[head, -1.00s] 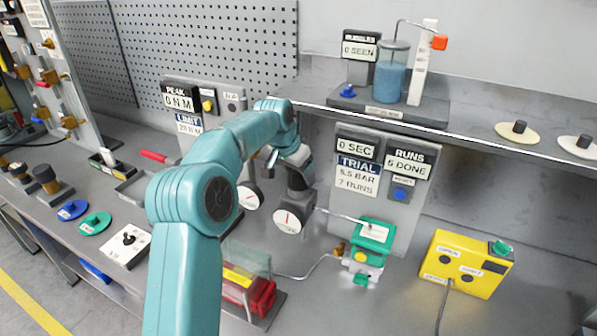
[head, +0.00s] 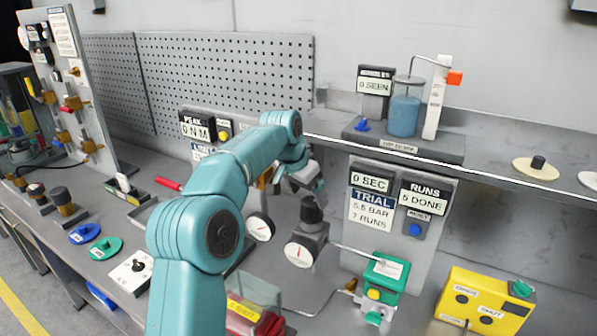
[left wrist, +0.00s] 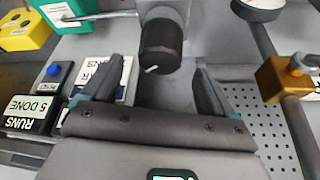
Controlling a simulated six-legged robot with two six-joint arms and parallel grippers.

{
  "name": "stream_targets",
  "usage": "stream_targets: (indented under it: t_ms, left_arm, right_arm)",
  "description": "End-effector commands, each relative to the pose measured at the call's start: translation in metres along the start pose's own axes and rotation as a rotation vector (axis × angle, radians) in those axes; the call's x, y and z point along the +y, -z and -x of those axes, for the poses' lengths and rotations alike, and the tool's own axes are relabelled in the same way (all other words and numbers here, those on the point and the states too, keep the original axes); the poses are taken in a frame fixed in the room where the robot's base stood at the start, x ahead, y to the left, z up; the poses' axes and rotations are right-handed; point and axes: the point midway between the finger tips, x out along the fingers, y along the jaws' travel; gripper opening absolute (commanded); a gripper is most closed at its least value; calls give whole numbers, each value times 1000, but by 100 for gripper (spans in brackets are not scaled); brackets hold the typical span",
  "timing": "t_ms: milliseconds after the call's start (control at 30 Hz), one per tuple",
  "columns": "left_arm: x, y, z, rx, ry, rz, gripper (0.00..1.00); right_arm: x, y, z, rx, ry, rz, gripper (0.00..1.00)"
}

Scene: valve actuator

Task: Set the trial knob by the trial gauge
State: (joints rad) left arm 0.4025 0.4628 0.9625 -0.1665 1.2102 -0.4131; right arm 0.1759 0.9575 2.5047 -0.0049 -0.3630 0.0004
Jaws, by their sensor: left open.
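The black trial knob (head: 312,212) stands upright on a grey regulator body. It also shows in the left wrist view (left wrist: 160,44), with a small white mark on it. The trial gauge (head: 299,253) is a white dial with a red needle in front of the knob; its reading is too small to tell. My left gripper (head: 313,190) is just above the knob. In the left wrist view its two fingers (left wrist: 155,78) are spread, with the knob beyond and between their tips, apart from them. My right gripper is not in view.
The trial panel (head: 372,214) behind reads 5.5 bar, 7 runs; the runs display (head: 424,198) reads 5 done. A second gauge (head: 260,227) is left of the knob. A green-topped device (head: 385,272) and a yellow box (head: 484,301) stand at right. A shelf edge (head: 420,160) runs behind.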

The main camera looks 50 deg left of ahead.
Motion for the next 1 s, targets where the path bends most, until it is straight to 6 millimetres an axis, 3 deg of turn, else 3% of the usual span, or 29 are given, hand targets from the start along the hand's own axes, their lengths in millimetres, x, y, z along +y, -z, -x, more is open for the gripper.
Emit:
stream_targets:
  t_ms: [200, 400, 600, 1000]
  left_arm:
    - [0, 1, 60, 5, 2, 0, 87]
    - [0, 2, 95, 2, 1, 0, 87]
    - [0, 1, 107, 1, 1, 0, 87]
    - [0, 1, 107, 0, 0, 0, 87]
  right_arm:
    - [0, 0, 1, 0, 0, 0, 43]
    - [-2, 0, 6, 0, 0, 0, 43]
    - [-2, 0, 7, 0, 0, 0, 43]
    - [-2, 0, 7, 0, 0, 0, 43]
